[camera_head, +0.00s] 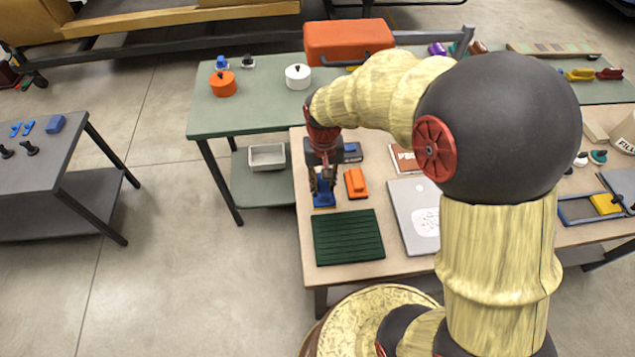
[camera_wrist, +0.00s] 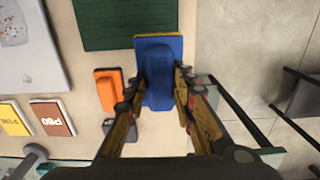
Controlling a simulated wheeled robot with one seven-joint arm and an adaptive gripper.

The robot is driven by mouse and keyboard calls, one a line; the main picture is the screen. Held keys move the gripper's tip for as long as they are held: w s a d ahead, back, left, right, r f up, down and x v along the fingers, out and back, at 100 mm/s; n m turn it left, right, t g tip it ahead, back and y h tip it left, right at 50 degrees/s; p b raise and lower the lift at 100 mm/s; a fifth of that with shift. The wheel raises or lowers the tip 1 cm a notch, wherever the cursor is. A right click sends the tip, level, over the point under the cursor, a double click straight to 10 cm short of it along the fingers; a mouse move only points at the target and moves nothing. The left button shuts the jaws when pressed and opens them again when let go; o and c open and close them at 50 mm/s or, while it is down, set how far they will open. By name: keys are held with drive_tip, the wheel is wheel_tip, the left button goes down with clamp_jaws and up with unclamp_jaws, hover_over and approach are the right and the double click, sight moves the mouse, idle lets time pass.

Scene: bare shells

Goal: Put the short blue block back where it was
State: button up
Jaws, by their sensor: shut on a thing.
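The short blue block (camera_head: 323,200) is at the left edge of the wooden table (camera_head: 312,262), beneath my gripper (camera_head: 323,178). In the wrist view the blue block (camera_wrist: 158,75) is a flat blue base with a raised rounded part, and the fingers of my gripper (camera_wrist: 160,88) are shut on its two sides. I cannot tell whether the block rests on the tabletop or is slightly above it. Its lower end is partly hidden between the fingers.
An orange block (camera_head: 356,183) lies close to the right, a dark block (camera_head: 352,153) behind. A green table (camera_head: 240,120) stands behind. Open floor is to the left.

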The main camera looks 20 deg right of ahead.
drive_tip(key=w+f, duration=0.2)
drive_tip(key=w+f+b, duration=0.1)
drive_tip(key=w+f, duration=0.1)
drive_tip(key=w, duration=0.1)
drive_tip(key=w+d+f, duration=0.1)
drive_tip(key=w+f, duration=0.1)
drive_tip(key=f, duration=0.1)
drive_tip(key=shift+w+b, duration=0.25)
drive_tip(key=shift+b, duration=0.1)
drive_tip(key=shift+w+d+f+b, duration=0.15)
drive_tip(key=shift+f+b, duration=0.35)
drive_tip(key=shift+f, duration=1.15)
drive_tip(key=o, duration=1.1)
drive_tip(key=shift+f, duration=0.15)
wheel_tip(320, 180, up, 13)
drive_tip(key=p, duration=0.3)
drive_tip(key=s+r+n+t, duration=0.1)
drive_tip(key=s+r+t, duration=0.2)
drive_tip(key=s+r, duration=1)
drive_tip(key=s+r+t, duration=0.1)
drive_tip(key=s+r, duration=0.1)
drive_tip(key=s, duration=0.2)
drive_tip(key=s+r, duration=0.2)
drive_tip(key=s, duration=0.1)
drive_tip(key=s+r+n+t, duration=0.1)
drive_tip(key=s+r, duration=0.1)
drive_tip(key=s, duration=0.2)
drive_tip(key=shift+s+t, duration=0.3)
